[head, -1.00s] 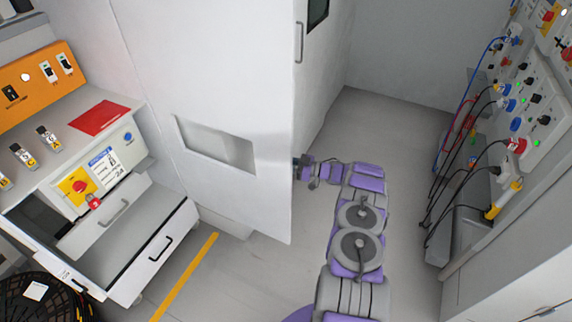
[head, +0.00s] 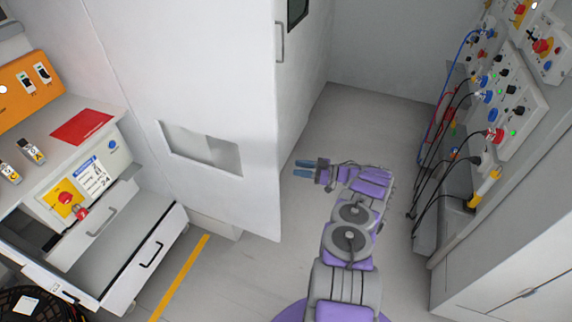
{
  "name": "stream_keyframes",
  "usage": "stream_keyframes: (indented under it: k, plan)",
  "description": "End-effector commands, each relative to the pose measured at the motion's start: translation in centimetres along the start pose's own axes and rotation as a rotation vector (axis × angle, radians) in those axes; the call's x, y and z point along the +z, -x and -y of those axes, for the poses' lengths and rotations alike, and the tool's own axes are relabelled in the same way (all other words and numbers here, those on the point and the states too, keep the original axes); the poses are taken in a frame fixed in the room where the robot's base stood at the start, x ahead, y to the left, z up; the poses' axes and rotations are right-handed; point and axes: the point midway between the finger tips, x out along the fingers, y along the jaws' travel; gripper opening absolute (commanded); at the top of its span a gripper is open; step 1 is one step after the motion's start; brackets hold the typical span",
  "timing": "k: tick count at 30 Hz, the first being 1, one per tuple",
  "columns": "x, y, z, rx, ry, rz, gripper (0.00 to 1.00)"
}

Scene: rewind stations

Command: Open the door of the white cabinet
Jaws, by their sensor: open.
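The white cabinet (head: 190,70) fills the middle left of the head view, with a recessed panel low on its front face. Its right-hand face (head: 303,85) carries a dark window (head: 298,12) at the top and a vertical bar handle (head: 280,42) near the front edge. I cannot tell whether the door on this face is fully shut. My gripper (head: 303,169) is open and empty, with two bluish fingers pointing left toward the cabinet's right-hand face. In the picture it lies below the handle, apart from it, with a small gap to the cabinet edge.
An open drawer (head: 148,252) juts out from a workstation on the left, above a yellow floor line (head: 180,278). A panel with cables and knobs (head: 495,110) stands on the right. Grey floor (head: 370,115) is clear between cabinet and panel.

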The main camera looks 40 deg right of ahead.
Motion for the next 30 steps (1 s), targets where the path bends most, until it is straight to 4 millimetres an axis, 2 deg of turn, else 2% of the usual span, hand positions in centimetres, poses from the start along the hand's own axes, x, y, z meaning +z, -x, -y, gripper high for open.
stream_keyframes:
  k: [4,10,15,30]
  plan:
    - [0.0,2.9,0.0,-0.001,0.002,0.001,0.40]
    - [0.1,5.0,0.0,0.001,-0.002,-0.001,0.40]
    - [-0.1,5.7,0.0,-0.002,0.001,-0.001,0.40]
    - [0.0,5.7,0.0,-0.002,0.000,-0.001,0.40]
